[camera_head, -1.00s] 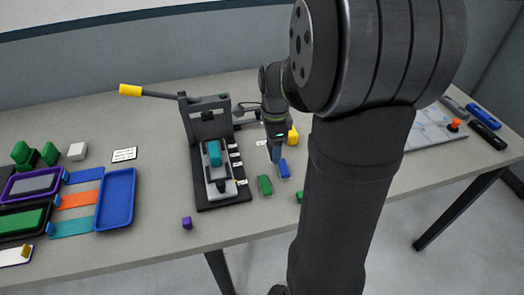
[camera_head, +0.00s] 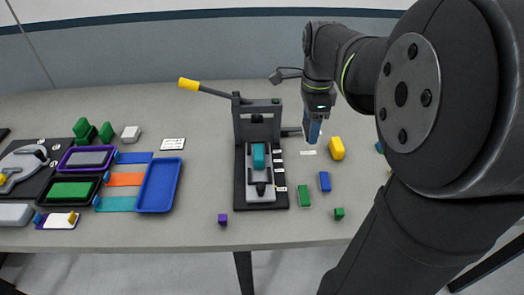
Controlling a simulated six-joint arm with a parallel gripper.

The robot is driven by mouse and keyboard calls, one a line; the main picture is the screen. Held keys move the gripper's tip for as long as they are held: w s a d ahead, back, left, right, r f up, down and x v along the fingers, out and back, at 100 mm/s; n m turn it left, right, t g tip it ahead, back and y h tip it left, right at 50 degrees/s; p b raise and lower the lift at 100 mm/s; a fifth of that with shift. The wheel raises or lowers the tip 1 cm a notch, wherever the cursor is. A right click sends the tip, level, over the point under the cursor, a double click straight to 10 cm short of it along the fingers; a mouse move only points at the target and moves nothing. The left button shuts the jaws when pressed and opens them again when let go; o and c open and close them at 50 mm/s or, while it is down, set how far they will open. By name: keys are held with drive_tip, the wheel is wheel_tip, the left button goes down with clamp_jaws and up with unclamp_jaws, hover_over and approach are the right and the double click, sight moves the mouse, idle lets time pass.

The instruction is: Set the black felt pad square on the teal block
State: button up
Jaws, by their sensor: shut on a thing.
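The teal block (camera_head: 258,156) stands upright on the grey bed of a black lever press, left of my gripper. My gripper (camera_head: 313,135) points down, to the right of the press and above the table. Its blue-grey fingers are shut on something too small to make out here. I cannot pick out the black felt pad for certain. A small dark piece (camera_head: 260,189) shows on the front of the press bed, but I cannot tell what it is.
The press (camera_head: 240,190) has a yellow-tipped lever (camera_head: 190,84) reaching left. Green (camera_head: 304,196), blue (camera_head: 325,181) and yellow (camera_head: 336,148) blocks lie right of it, a purple cube (camera_head: 222,219) in front. A blue tray (camera_head: 159,186) is at left. Bare table separates tray and press.

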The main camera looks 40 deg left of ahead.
drive_tip(key=s+a, duration=0.1)
drive_tip(key=a, duration=0.1)
hover_over(259, 151)
wheel_tip(259, 151, down, 6)
drive_tip(key=shift+f, duration=2.05)
drive_tip(key=shift+f, duration=0.1)
drive_tip(key=o, duration=0.9)
drive_tip(key=shift+o, duration=0.2)
wheel_tip(259, 151, up, 12)
